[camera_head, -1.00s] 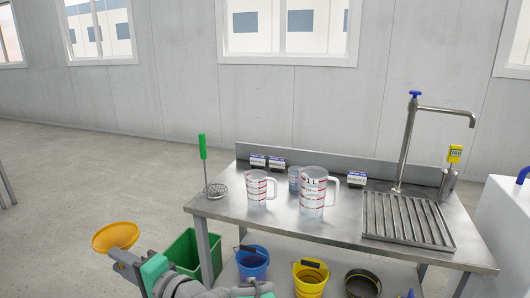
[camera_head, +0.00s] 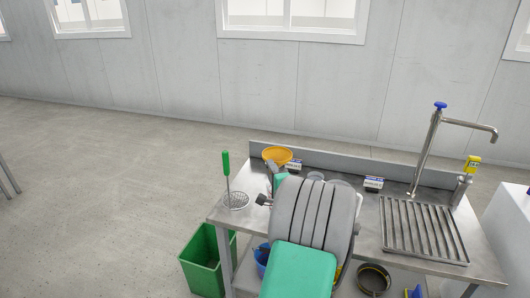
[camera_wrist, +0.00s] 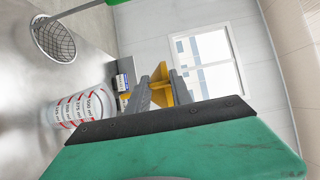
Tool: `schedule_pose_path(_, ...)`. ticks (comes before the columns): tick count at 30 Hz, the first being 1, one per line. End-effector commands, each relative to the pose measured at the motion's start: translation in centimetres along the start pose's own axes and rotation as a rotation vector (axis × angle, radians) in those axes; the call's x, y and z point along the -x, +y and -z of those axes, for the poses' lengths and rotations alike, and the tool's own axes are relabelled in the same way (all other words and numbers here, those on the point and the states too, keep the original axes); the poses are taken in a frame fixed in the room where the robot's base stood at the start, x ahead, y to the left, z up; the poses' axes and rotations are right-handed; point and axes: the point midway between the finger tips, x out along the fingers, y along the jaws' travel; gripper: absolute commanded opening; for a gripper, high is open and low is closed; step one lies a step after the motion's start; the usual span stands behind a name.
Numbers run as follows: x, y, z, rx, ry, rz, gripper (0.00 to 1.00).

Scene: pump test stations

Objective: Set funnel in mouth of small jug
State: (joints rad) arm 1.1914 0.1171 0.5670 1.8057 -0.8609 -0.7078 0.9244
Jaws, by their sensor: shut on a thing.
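The orange-yellow funnel (camera_head: 277,154) is held up at the back of the steel bench, wide mouth upward. It also shows between the fingers in the wrist view (camera_wrist: 182,88). My gripper (camera_wrist: 160,90) is shut on it; in the head view my gripper (camera_head: 272,167) is partly hidden by my arm. A clear measuring jug with red marks (camera_wrist: 78,109), apparently the small jug, stands on the bench in the wrist view, apart from the funnel. In the head view my arm hides the jugs almost wholly.
A strainer with a green handle (camera_head: 226,165) stands at the bench's left end. A steel tap (camera_head: 428,145) and slatted drain grid (camera_head: 424,230) are at the right. A green bin (camera_head: 206,262) stands below left. Small labels (camera_head: 373,184) stand along the back.

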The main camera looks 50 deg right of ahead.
Motion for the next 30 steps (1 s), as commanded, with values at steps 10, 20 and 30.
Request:
schedule_pose_path(10, 0.0, 1.5, 1.6, 0.001, 0.027, 0.000, 0.00)
schedule_pose_path(20, 0.0, 4.6, 1.5, 0.001, 0.026, 0.000, 0.00)
schedule_pose_path(30, 0.0, 7.8, 1.4, 0.001, 0.024, 0.000, 0.00)
